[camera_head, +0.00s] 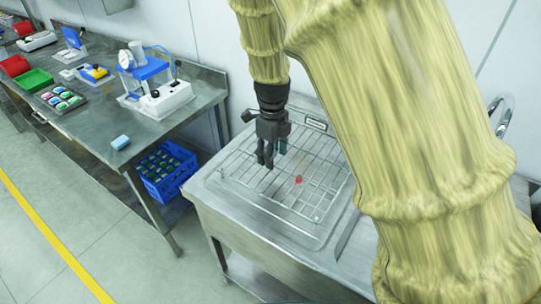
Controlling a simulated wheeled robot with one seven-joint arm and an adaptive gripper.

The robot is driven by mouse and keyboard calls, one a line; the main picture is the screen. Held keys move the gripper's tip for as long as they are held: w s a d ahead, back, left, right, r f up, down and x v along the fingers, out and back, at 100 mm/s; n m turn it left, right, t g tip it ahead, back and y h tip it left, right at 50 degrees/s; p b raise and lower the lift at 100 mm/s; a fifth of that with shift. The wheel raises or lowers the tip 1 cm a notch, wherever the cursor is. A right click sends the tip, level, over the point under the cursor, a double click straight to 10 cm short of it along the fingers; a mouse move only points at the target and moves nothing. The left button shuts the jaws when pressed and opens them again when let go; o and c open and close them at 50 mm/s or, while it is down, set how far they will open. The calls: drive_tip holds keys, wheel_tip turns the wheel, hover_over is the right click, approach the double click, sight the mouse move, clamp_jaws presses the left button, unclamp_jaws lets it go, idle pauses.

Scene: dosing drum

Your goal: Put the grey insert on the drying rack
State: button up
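My gripper (265,163) hangs over the back left part of the wire drying rack (322,186), fingers pointing down. The rack lies on a steel sink unit. The fingers are small and dark here, and I cannot tell whether they are apart or hold anything. I cannot make out the grey insert in this view. It may be hidden by the gripper or my arm. A small red piece (299,179) is on the rack, and a teal piece (283,147) shows just behind the gripper.
A steel bench (100,122) at the left holds lab devices, a green tray (34,80) and a blue-topped block (121,142). A blue crate (166,172) with dark items stands under its near end. My padded arm covers the right side. The floor at lower left is clear.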

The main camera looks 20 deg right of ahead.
drive_tip(key=shift+w+a, duration=0.2)
drive_tip(key=shift+w, duration=0.3)
drive_tip(key=shift+f+p, duration=0.75)
drive_tip(key=shift+f, duration=1.05)
drive_tip(key=shift+f, duration=0.1)
drive_tip(key=o, duration=1)
wheel_tip(320, 180, up, 12)
drive_tip(key=p, duration=1)
drive_tip(key=shift+p, duration=0.35)
